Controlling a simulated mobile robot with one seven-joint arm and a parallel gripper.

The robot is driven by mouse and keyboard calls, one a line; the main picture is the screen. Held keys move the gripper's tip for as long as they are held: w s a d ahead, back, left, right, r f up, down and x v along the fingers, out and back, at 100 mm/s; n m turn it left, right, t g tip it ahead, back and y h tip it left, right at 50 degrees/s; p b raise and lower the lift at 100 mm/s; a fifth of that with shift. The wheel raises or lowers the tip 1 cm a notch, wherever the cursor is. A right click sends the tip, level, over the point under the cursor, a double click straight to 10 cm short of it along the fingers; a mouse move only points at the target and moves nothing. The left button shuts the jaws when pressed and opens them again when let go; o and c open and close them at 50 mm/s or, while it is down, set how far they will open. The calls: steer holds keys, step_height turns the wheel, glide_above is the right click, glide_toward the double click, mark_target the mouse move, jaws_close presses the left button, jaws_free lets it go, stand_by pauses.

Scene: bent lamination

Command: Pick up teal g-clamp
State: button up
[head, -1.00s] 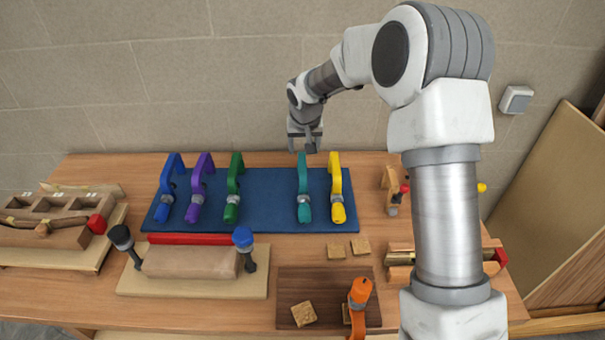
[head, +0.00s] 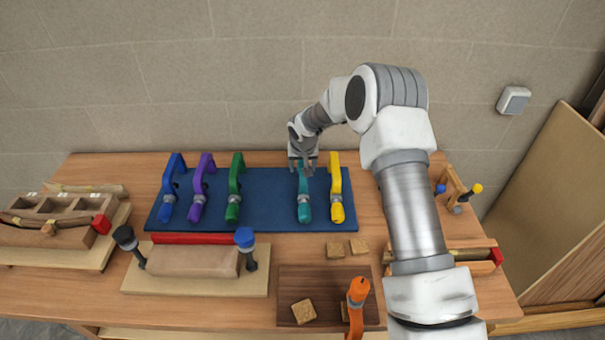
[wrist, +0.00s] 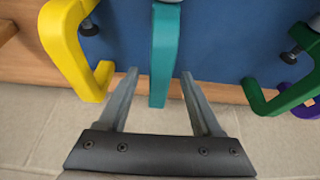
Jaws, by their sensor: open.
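The teal g-clamp (head: 304,200) lies on the blue mat (head: 270,205), between the green clamp and the yellow clamp. In the wrist view the teal g-clamp (wrist: 163,55) runs down between my two fingers. My gripper (head: 303,168) is open at the clamp's far end. In the wrist view my gripper (wrist: 158,80) has one finger on each side of the teal bar, with a gap showing on both sides. Whether the fingertips are down at the bar's depth is hard to tell.
The yellow clamp (head: 337,195) is close on the right, and the green clamp (head: 235,190) is farther left. Purple (head: 200,190) and blue (head: 170,190) clamps lie beyond it. A stone wall (head: 230,70) stands behind the bench. An orange clamp (head: 357,295) is at the front.

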steer(key=shift+w+f, duration=0.25)
steer(key=shift+f, duration=0.3)
steer(key=shift+c, duration=0.2)
jaws_close()
steer(key=shift+r, duration=0.1)
step_height(320, 180, up, 16)
steer(key=p, duration=0.1)
stand_by(0.5)
